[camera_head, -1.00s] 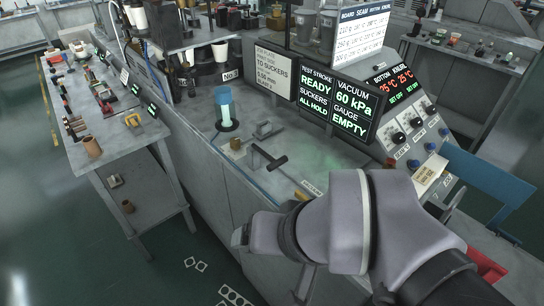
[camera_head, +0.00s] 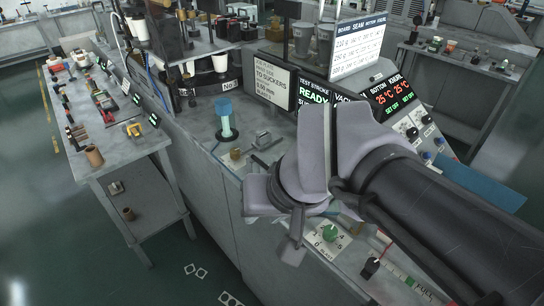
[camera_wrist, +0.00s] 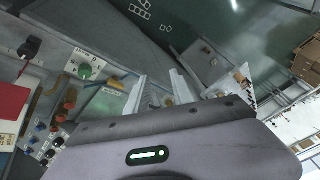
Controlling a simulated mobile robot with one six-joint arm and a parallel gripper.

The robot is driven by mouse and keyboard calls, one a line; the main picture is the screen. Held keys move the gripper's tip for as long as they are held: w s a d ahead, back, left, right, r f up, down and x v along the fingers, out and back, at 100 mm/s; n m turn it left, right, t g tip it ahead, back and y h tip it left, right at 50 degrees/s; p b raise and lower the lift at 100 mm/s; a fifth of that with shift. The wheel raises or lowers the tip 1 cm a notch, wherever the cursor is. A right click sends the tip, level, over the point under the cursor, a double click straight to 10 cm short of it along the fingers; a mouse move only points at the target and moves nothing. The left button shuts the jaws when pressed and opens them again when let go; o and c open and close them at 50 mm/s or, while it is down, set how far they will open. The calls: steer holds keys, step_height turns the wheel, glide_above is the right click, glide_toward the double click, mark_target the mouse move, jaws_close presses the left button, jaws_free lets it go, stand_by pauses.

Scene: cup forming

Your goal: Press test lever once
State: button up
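The black T-shaped lever seen earlier on the bench top is hidden now behind my wrist in the head view, and I cannot make it out in the wrist view. My gripper shows in the wrist view (camera_wrist: 160,88) with its two pale fingers apart and nothing clearly held between them. In the head view one grey finger (camera_head: 292,250) points down over the bench's front edge. The test stroke screen (camera_head: 313,95) reads READY; its right part is covered by my arm.
A green dial knob (camera_head: 330,232) and a black knob (camera_head: 372,267) stand on the bench beneath my arm. A cyan-topped cylinder (camera_head: 226,118), a metal bracket (camera_head: 264,140) and a small brass piece (camera_head: 236,154) stand left of my wrist. Control knobs (camera_head: 413,133) are behind right.

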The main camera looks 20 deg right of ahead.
mark_target(264, 165)
steer(key=shift+n+g, duration=0.4)
steer(key=shift+n, duration=0.2)
steer(key=w+r, duration=0.1)
steer(key=w+d+r+p, duration=0.1)
steer(key=w, duration=0.1)
steer(key=w+r+p, duration=0.1)
steer(key=w+r, duration=0.1)
steer(key=shift+w+d+r, duration=0.1)
steer(key=shift+w+d, duration=0.1)
steer(key=shift+d, duration=0.15)
steer(key=c, duration=0.3)
steer(key=w+d+n+p, duration=0.1)
steer(key=w, duration=0.2)
steer(key=w+d+r+p, duration=0.1)
steer(key=w+p, duration=0.1)
steer(key=w, duration=0.1)
steer(key=w+d+n+g+p, duration=0.1)
steer(key=w+d, duration=0.1)
steer(key=w, duration=0.1)
steer(key=shift+r+n+h, duration=0.3)
steer(key=shift+r, duration=0.05)
jaws_close()
steer(key=w+d+f+n+g+p, duration=0.1)
steer(key=w+d+f+n+p, duration=0.1)
steer(key=w+d, duration=0.3)
steer(key=w+f+p, duration=0.1)
steer(key=w, duration=0.2)
steer(key=shift+f+n+p, duration=0.15)
steer(key=shift+n+p, duration=0.2)
steer(key=shift+n, duration=0.05)
